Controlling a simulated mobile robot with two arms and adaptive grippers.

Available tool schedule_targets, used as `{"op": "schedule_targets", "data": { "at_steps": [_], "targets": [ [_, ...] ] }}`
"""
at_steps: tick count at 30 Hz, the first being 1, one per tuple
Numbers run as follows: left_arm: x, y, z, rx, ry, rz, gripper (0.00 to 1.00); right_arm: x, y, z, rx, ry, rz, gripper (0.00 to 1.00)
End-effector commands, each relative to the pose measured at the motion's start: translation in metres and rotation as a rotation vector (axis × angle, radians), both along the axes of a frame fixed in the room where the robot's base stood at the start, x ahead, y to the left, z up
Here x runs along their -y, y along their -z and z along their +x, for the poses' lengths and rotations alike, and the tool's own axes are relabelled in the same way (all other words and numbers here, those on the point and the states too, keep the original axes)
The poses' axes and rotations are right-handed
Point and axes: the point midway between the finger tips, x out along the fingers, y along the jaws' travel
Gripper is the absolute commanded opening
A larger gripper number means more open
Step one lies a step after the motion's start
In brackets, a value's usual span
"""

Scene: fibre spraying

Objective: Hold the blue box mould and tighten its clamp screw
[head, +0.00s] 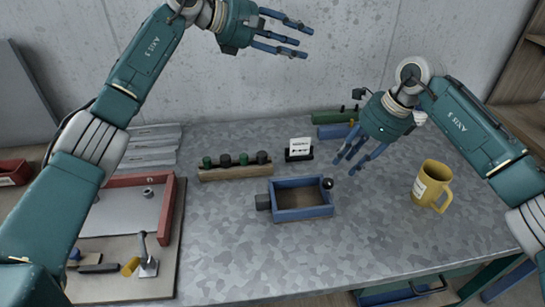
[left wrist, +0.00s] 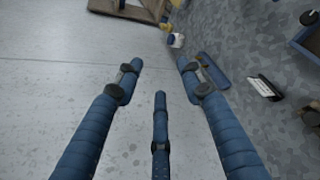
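The blue box mould (head: 303,211), an open rectangular frame, lies on the table's middle. A round black knob (head: 327,183) sits at its back right corner and a dark block (head: 263,201) at its left end; I cannot tell for sure which is the clamp screw. My left gripper (head: 305,38) is raised high near the wall, far from the mould, fingers apart and empty; its spread fingers also show in the left wrist view (left wrist: 160,80). My right gripper (head: 355,163) hangs above and right of the mould, fingers spread and empty, apart from the knob.
A wooden rack (head: 235,173) with several dark knobs and a small white card (head: 300,146) stand behind the mould. Blue and green blocks (head: 335,131) lie at the back. A yellow mug (head: 431,186) stands right. A red-edged tray (head: 172,215) is left. The table front is clear.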

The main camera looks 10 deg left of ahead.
Motion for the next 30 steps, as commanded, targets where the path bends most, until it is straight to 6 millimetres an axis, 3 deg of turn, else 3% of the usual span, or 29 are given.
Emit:
{"op": "schedule_targets", "data": {
  "at_steps": [1,6,12,15,19,26,30],
  "targets": [
    [0.01,0.028,-0.005,0.004,0.046,0.111,0.39,0.0,0.0,0.0,0.0,0.0,0.0,0.31],
    [0.021,0.127,-0.031,0.015,0.253,0.5,0.39,0.0,0.0,0.0,0.0,0.0,0.0,0.31],
    [0.004,0.221,-0.073,-0.003,0.568,0.908,0.39,0.0,0.0,0.0,0.0,0.0,0.0,0.31],
    [-0.01,0.249,-0.091,-0.022,0.717,1.06,0.39,0.0,0.0,0.0,0.0,0.0,0.0,0.31],
    [-0.026,0.269,-0.107,-0.047,0.855,1.186,0.39,0.0,0.0,0.0,0.0,0.0,0.0,0.31],
    [-0.034,0.291,-0.115,-0.062,0.92,1.236,0.39,0.0,0.0,0.0,0.0,0.0,0.0,0.31],
    [-0.033,0.314,-0.115,-0.063,0.918,1.233,0.39,0.0,0.0,0.0,0.0,0.0,0.0,0.31]
  ]
}}
